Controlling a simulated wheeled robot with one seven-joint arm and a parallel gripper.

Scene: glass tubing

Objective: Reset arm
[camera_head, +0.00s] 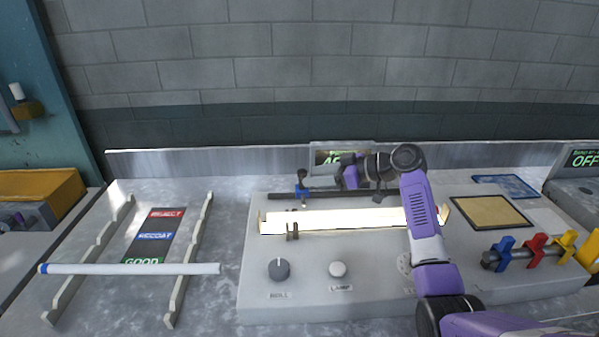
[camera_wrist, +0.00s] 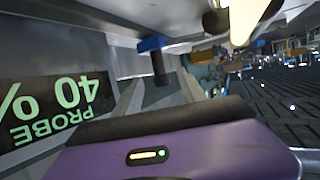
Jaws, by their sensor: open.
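My arm reaches over the right part of the grey console (camera_head: 300,307) in the head view and bends back at the rear. My gripper (camera_head: 345,174) is near the display at the back, above the lit white bar (camera_head: 340,220). Its fingertips are small and partly hidden there. A blue clamp with a dark peg (camera_wrist: 152,45) shows just beyond the fingers. The display (camera_wrist: 50,110) reads PROBE 40 %, upside down, at the left.
A white tube (camera_head: 130,269) with a blue end lies across two notched rails at left, by REJECT, RECOAT and GOOD labels (camera_head: 155,236). Knobs (camera_head: 279,269) stand at the console's front. Blue, red and yellow valve handles (camera_head: 535,247) and a tan pad (camera_head: 488,212) are at right.

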